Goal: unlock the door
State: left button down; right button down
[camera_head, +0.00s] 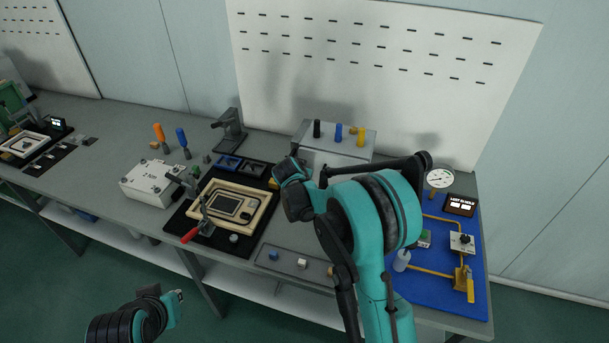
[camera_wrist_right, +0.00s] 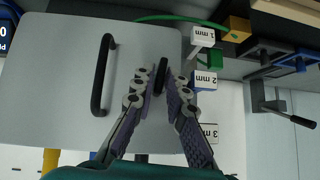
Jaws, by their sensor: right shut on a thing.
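The grey door (camera_wrist_right: 50,75) of a small cabinet fills the left of the right wrist view, with a black bar handle (camera_wrist_right: 100,75). My right gripper (camera_wrist_right: 162,84) is shut on a dark upright latch knob (camera_wrist_right: 162,66) near the door's edge; the fingers hide part of it. The door looks closed. In the head view the cabinet (camera_head: 335,140) stands at the back of the bench; my right arm covers part of its front and hides the right fingertips. My left gripper (camera_head: 176,297) is low at the left, away from the bench; its finger gap is unclear.
Blocks marked 1 mm (camera_wrist_right: 200,37), 2 mm (camera_wrist_right: 204,80) and 3 mm (camera_wrist_right: 208,131) lie beside the door. A black fixture board with a beige frame (camera_head: 262,212) is left of my right arm. A blue mat (camera_head: 425,295) with yellow pipes is right of it.

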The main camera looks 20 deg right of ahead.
jog(key=shift+a+h, duration=0.1)
jog(key=shift+h, duration=0.3)
dwell(0.3)
jog(key=c, duration=1.7)
grip_release()
jog(key=shift+f, duration=0.1)
jog(key=v, duration=1.2)
jog(key=shift+w, duration=0.2)
